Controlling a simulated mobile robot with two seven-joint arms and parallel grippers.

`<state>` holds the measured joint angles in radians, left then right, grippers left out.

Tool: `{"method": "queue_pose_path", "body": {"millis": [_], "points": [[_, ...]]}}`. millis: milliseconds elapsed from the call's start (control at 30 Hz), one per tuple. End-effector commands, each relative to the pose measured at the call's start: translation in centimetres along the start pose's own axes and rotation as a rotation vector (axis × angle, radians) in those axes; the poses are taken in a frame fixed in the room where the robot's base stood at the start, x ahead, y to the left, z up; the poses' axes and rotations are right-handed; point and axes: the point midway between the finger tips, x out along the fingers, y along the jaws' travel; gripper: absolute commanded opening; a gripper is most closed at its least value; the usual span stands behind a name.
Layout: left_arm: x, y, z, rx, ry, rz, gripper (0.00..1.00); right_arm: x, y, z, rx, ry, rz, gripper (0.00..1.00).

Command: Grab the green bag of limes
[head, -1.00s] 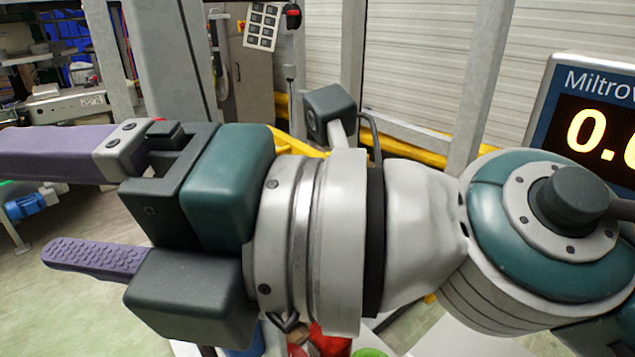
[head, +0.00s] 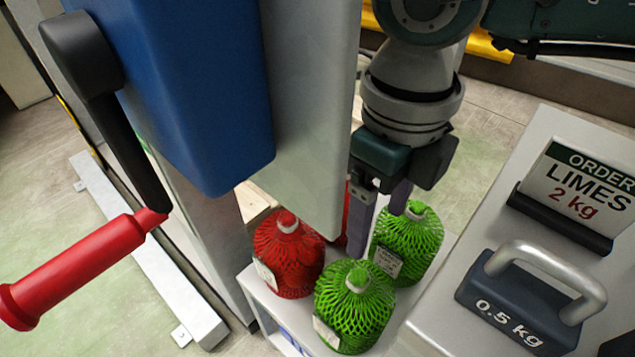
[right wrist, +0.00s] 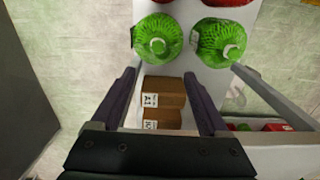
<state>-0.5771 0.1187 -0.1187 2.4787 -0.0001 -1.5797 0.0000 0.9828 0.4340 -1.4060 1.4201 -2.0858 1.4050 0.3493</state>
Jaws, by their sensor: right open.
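Two green net bags of limes stand upright on a white surface. One green bag (head: 355,308) is at the front in the head view; the other green bag (head: 410,248) is behind it to the right. Both show at the top of the right wrist view, the left one (right wrist: 158,40) and the right one (right wrist: 219,43). My right gripper (head: 380,226) is open and empty, fingers pointing down beside the rear bag, whose top overlaps one finger. In the right wrist view the fingertips (right wrist: 161,75) lie short of the bags. My left gripper is out of view.
A red net bag (head: 287,260) stands left of the green ones, another partly hidden. A blue clipper housing (head: 205,95) with a red-handled lever (head: 75,270) is at left. A 0.5 kg weight (head: 520,305) and a limes order sign (head: 580,190) are at right. Brown boxes (right wrist: 163,98) lie below the wrist.

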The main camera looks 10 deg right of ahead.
Motion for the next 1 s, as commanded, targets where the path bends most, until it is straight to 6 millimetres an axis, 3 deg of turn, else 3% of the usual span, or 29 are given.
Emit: {"method": "queue_pose_path", "body": {"millis": [33,100,267,667,833,1000], "points": [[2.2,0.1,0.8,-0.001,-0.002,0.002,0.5,2.3,0.0,0.0,0.0,-0.001,0.001,0.78],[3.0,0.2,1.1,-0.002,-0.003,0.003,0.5,3.1,0.1,0.1,-0.001,-0.002,0.001,0.78],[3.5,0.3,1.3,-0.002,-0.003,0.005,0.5,4.2,0.1,0.0,-0.001,0.0,0.003,0.78],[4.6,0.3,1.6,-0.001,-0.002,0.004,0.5,9.0,0.3,0.2,-0.001,0.0,0.004,0.78],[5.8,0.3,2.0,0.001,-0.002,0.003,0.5,11.9,0.6,0.7,0.0,0.0,0.004,0.78],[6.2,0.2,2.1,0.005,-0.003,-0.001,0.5,13.2,0.5,0.7,-0.001,-0.002,0.003,0.78]]}}
